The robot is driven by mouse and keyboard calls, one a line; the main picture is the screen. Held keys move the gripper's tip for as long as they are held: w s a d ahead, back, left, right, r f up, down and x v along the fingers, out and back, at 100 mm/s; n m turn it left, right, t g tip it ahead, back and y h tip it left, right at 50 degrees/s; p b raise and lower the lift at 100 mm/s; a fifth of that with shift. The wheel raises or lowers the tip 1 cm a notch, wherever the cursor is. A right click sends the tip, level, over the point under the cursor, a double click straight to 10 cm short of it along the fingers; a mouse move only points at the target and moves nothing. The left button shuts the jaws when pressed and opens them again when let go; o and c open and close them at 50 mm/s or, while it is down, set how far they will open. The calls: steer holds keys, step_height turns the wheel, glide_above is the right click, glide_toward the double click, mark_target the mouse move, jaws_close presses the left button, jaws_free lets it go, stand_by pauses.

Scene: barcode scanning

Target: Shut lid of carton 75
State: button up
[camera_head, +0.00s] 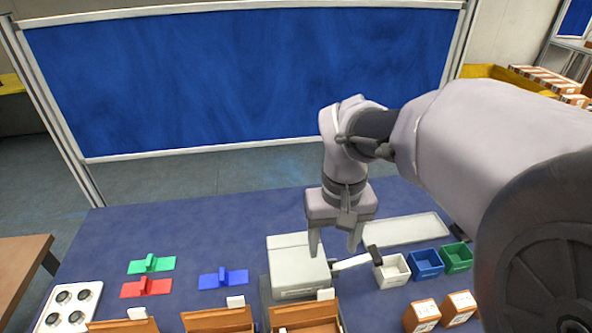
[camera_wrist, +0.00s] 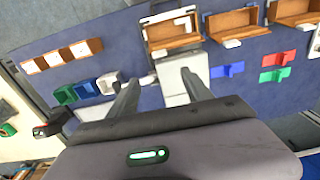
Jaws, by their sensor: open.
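Three brown cartons stand in a row at the bottom edge of the head view: a left one (camera_head: 122,326), a middle one (camera_head: 218,319) and a right one (camera_head: 305,317). They also show at the top of the wrist view (camera_wrist: 172,28) (camera_wrist: 233,20) (camera_wrist: 296,10), with their lids up. I cannot read any number, so I cannot tell which is carton 75. My gripper (camera_head: 335,247) points down, open and empty, above and beside the white block (camera_head: 297,262). In the wrist view its fingers (camera_wrist: 160,88) are spread, apart from the cartons.
A black-headed scanner-like tool (camera_head: 374,255) lies right of the block. White (camera_head: 392,272), blue (camera_head: 425,265) and green (camera_head: 457,258) bins stand further right, with small closed boxes (camera_head: 422,315) in front. Green, red and blue pieces (camera_head: 223,278) lie left. The table's back left is clear.

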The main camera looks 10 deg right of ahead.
mark_target(326, 291)
step_height(326, 291, down, 18)
steer(key=b, duration=0.7)
steer(key=shift+r, duration=0.15)
jaws_close()
stand_by(0.7)
